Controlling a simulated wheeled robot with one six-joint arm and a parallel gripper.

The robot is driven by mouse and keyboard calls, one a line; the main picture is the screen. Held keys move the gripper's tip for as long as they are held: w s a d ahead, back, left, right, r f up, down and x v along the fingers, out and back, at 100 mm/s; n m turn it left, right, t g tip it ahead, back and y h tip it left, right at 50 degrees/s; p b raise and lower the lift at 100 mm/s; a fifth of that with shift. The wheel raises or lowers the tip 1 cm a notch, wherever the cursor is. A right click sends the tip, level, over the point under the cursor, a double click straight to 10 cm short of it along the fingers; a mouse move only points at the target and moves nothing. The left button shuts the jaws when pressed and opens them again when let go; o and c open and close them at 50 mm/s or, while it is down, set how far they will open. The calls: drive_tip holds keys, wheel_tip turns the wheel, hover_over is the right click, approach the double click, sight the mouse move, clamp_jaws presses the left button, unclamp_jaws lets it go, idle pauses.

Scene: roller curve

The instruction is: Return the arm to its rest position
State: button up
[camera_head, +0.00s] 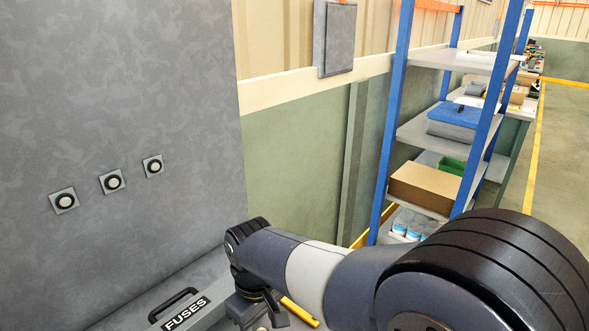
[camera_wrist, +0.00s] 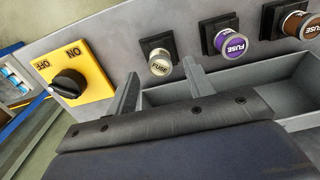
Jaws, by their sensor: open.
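My arm (camera_head: 318,267) reaches from the lower right to the lower middle in the head view, with its wrist low beside the grey panel. My gripper (camera_wrist: 162,80) shows in the wrist view with its two grey fingers apart and nothing held between them. A silver-capped fuse (camera_wrist: 160,65) sits in a black socket beyond the fingers, in the gap between them in the picture. The exact distance to it cannot be told. In the head view the fingers cannot be made out clearly.
A purple fuse (camera_wrist: 234,42) and a brown fuse (camera_wrist: 295,25) sit in sockets to the right, above a grey tray (camera_wrist: 262,92). A yellow ON/OFF switch (camera_wrist: 95,78) is left. A blue-framed shelf (camera_head: 393,120) stands beyond the arm. The aisle floor (camera_head: 562,130) is clear.

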wheel_tip(320, 180, down, 4)
drive_tip(key=shift+r, duration=0.25)
drive_tip(key=shift+r+p, duration=0.35)
drive_tip(key=shift+r, duration=0.1)
